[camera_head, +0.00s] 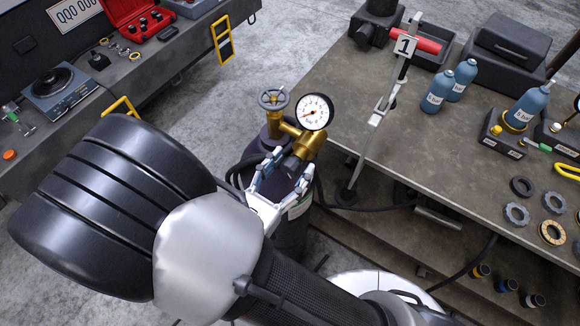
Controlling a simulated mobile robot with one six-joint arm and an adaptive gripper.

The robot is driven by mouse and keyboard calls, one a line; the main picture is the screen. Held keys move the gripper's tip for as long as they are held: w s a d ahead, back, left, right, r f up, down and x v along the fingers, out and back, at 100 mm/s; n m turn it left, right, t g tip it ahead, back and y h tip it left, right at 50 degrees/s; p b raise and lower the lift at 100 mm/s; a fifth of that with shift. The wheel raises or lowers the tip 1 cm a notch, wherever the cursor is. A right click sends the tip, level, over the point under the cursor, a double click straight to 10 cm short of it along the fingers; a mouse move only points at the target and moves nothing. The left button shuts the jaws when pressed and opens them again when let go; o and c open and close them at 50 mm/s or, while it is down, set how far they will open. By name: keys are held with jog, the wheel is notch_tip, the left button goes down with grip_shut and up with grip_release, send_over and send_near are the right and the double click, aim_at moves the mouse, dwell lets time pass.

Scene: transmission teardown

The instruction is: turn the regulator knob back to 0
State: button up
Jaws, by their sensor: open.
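The brass regulator (311,142) sits on top of a dark gas cylinder (291,238) beside the workbench. Its dark regulator knob (291,164) points toward me at the lower front. A round white gauge (314,111) stands above the brass body; its needle reading is too small to tell. A grey handwheel valve (273,99) is at the regulator's upper left. My gripper (284,170) is open, with one finger on each side of the knob. I cannot tell whether the fingers touch it. Any marks on the knob are not readable.
A black hose (350,206) runs from the cylinder under the bench. Another bench (115,75) with a red case (135,20) is at upper left. Concrete floor lies between.

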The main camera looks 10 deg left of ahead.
jog(key=shift+w, duration=0.15)
jog(key=c, duration=1.1)
jog(key=shift+o, duration=0.2)
